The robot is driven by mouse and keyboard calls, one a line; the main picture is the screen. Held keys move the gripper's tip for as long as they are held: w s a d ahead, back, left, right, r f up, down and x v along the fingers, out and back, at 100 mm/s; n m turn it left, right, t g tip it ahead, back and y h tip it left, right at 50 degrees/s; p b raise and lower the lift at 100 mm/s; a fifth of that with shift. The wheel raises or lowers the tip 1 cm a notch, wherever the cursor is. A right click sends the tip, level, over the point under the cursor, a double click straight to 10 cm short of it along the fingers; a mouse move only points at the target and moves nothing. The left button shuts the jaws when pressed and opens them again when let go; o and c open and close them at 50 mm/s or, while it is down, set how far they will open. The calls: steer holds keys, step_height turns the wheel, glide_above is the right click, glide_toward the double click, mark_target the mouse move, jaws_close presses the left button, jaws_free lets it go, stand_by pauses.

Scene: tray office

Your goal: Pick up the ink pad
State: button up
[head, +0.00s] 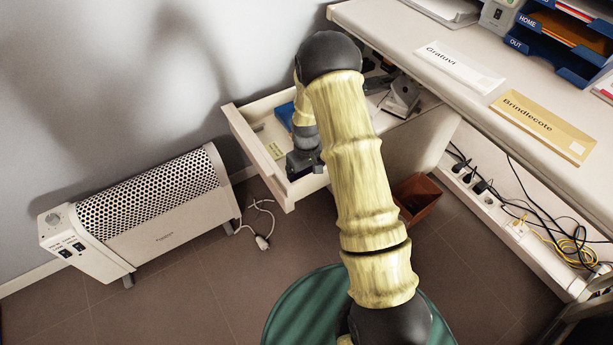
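An open white drawer (243,138) sticks out from under the desk. In it lies a flat blue item (284,114), partly hidden behind my arm; I cannot tell whether it is the ink pad. A small pale yellow-green piece (275,150) lies in front of it. My gripper (304,168) is dark and hangs over the drawer's front right part, close to its front wall. It is small and turned so that its fingers do not show clearly. My arm hides the middle of the drawer.
A grey metal device (402,97) and dark items sit at the drawer's back right. The desk (440,75) bears a white sign (459,66), a tan sign (543,124) and blue trays (550,55). A heater (150,205) stands left. A brown bin (417,198) is below.

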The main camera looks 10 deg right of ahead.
mark_target(306, 175)
steer(key=shift+c, duration=0.5)
step_height(306, 175, up, 10)
steer(key=p, duration=0.4)
